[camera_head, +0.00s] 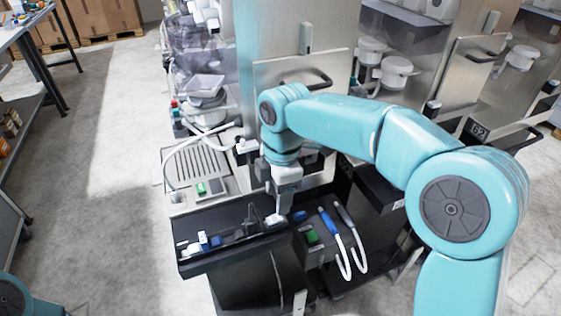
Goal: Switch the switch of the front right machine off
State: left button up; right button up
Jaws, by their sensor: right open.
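My right arm comes in from the right, and its gripper (279,210) points down over the right end of a black tray (215,262). It is open; I see nothing between its fingers. A green switch (312,237) sits on the black panel just right of and below the gripper, apart from it, next to a blue-and-white handpiece (329,224) and a grey-and-white one (347,218). Another green switch (201,188) sits on a light panel to the left. I cannot tell the position of either switch. My left gripper is not in view.
A tall metal cabinet (272,45) with a black handle stands behind my gripper. More cabinets (480,62) with white heads line the right. A ribbed metal tray (197,162) lies left. Open concrete floor (105,200) is on the left, with a workbench (22,28) beyond.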

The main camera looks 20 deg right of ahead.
notch_tip(320, 180, up, 11)
jog(key=p, duration=0.1)
jog(key=shift+d+f+p, duration=0.15)
jog(key=shift+d+p, duration=0.15)
jog(key=shift+d, duration=0.05)
